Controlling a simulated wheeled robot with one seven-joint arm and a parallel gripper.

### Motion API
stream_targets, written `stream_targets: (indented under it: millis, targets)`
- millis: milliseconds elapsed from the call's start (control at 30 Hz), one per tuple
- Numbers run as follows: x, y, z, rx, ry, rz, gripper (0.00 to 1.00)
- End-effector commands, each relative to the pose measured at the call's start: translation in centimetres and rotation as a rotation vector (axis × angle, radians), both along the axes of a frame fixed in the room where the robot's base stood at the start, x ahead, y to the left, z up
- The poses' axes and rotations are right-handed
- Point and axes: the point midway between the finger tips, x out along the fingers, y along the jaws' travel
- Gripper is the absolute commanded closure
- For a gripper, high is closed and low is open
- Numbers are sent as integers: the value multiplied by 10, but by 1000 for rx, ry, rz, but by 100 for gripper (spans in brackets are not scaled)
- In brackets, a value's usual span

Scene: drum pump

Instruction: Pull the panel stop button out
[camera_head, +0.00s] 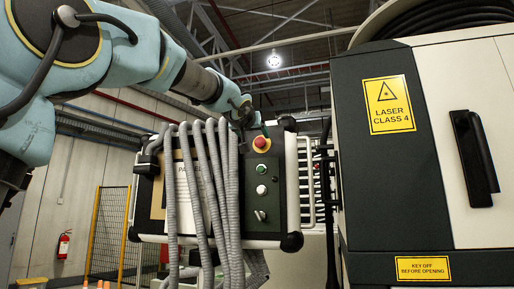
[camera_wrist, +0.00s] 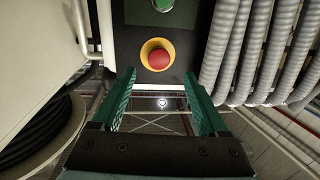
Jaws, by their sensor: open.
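The panel stop button (camera_head: 261,142) is a red mushroom head on a yellow collar, at the top of a dark control panel (camera_head: 263,218). In the wrist view the red button (camera_wrist: 158,59) shows in the upper middle, ahead of my gripper. My gripper (camera_wrist: 181,77) has two green fingers spread apart with nothing between them. The button lies beyond the fingertips in the picture, roughly between their lines, and I see no contact. In the head view my gripper (camera_head: 255,124) is small and dark, just above the button, and its fingers are hard to make out.
Below the button are a green button (camera_head: 261,169), a white button (camera_head: 261,189) and a selector switch (camera_head: 260,215). Grey corrugated hoses (camera_head: 203,190) hang close on the left. A laser cabinet (camera_head: 385,150) stands to the right.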

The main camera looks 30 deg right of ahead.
Motion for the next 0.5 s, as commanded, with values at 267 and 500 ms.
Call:
stream_targets:
  millis: [267,500]
  targets:
    - [-31,24,-2,-1,1,-1,24]
    - [-35,27,0,0,0,-1,24]
